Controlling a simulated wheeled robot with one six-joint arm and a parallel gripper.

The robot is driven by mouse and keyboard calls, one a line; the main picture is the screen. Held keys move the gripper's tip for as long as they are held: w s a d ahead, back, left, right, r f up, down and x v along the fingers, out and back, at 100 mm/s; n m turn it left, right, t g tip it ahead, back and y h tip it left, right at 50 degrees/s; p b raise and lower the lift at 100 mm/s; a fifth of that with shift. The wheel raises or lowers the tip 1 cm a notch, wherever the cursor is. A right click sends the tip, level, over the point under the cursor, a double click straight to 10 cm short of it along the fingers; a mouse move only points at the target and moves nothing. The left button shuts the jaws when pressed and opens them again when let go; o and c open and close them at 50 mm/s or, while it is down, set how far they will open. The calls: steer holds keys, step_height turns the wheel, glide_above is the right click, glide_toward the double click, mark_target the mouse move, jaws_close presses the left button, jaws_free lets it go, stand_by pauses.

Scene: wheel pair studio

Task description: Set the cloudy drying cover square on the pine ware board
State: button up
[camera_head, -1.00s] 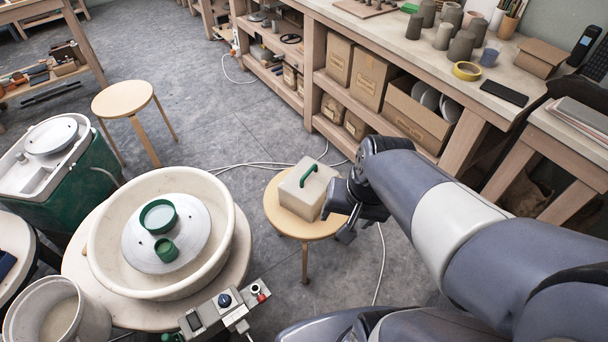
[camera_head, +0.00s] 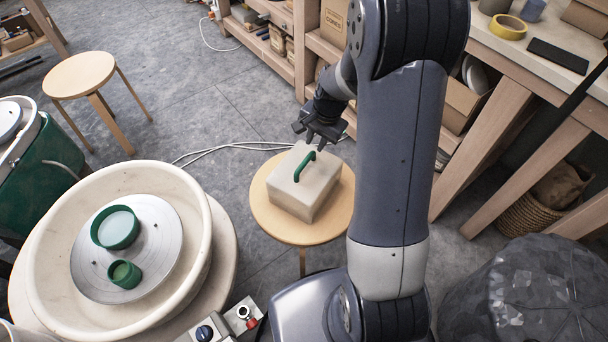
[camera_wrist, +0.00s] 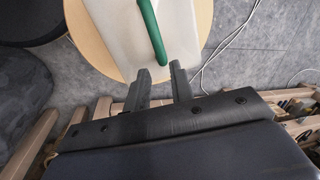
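The cloudy drying cover (camera_head: 303,184) is a pale, milky box with a green handle (camera_head: 304,166) on top. It sits on a round wooden stool (camera_head: 265,213) and also shows in the wrist view (camera_wrist: 118,28). My gripper (camera_head: 310,134) is above the far side of the cover, apart from it as far as I can tell. In the wrist view my gripper's two fingers (camera_wrist: 160,72) stand apart with nothing held. The near end of the handle (camera_wrist: 153,32) appears just beyond the gap between the fingertips. I cannot make out the pine ware board in the current views.
A potter's wheel with a cream basin (camera_head: 45,265) and two green rings stands at left. An empty round stool (camera_head: 79,75) is behind it. A workbench (camera_head: 490,62) with shelves runs along the back and right. A dark, crinkled bundle (camera_head: 535,290) is at lower right. White cables cross the floor.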

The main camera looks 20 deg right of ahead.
mark_target(311, 154)
steer(key=f, duration=0.2)
steer(key=f+b, duration=0.1)
steer(key=f, duration=0.2)
steer(key=w+a+f, duration=0.1)
steer(key=f, duration=0.2)
steer(key=shift+w+a, duration=0.1)
steer(key=shift+r, duration=0.1)
jaws_close()
